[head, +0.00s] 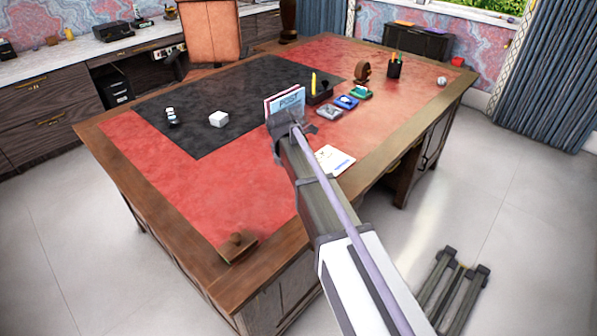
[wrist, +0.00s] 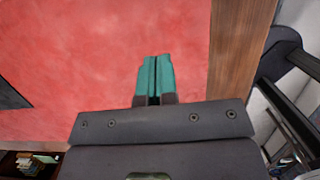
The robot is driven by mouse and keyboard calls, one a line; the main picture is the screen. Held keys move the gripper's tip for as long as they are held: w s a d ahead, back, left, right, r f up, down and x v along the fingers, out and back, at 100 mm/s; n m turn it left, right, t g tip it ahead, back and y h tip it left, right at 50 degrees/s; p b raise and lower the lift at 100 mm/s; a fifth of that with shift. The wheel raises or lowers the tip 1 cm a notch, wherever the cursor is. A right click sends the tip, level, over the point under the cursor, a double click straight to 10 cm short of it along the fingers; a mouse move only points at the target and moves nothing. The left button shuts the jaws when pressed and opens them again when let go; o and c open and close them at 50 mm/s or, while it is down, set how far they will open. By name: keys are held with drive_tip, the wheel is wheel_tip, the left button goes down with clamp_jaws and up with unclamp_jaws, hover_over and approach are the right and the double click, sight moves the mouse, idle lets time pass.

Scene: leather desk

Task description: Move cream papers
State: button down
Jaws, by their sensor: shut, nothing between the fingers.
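A cream-white sheet or small stack of papers (head: 333,159) with some print lies on the red desk top, near its right front edge, just right of my arm in the head view. My gripper (wrist: 154,78) shows in the wrist view with its teal fingertips together and nothing between them. Below the tips is bare red leather. In the head view my gripper's dark body (head: 292,120) is in front of the post holder, left of and beyond the papers; its fingertips are not clear there. The papers cannot be made out for certain in the wrist view.
A post holder (head: 284,101) stands behind my gripper. Small coloured boxes (head: 346,102), a tape dispenser (head: 363,71) and a pen cup (head: 394,67) stand further right. The red front-left area is mostly clear.

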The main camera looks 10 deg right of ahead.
drive_tip(key=b+x, duration=0.8)
drive_tip(key=x, duration=0.1)
drive_tip(key=shift+f, duration=0.35)
drive_tip(key=w+d, duration=0.2)
drive_tip(key=d, duration=0.1)
drive_tip(key=shift+w+r, duration=0.15)
drive_tip(key=shift+w+d, duration=0.15)
drive_tip(key=shift+r, duration=0.1)
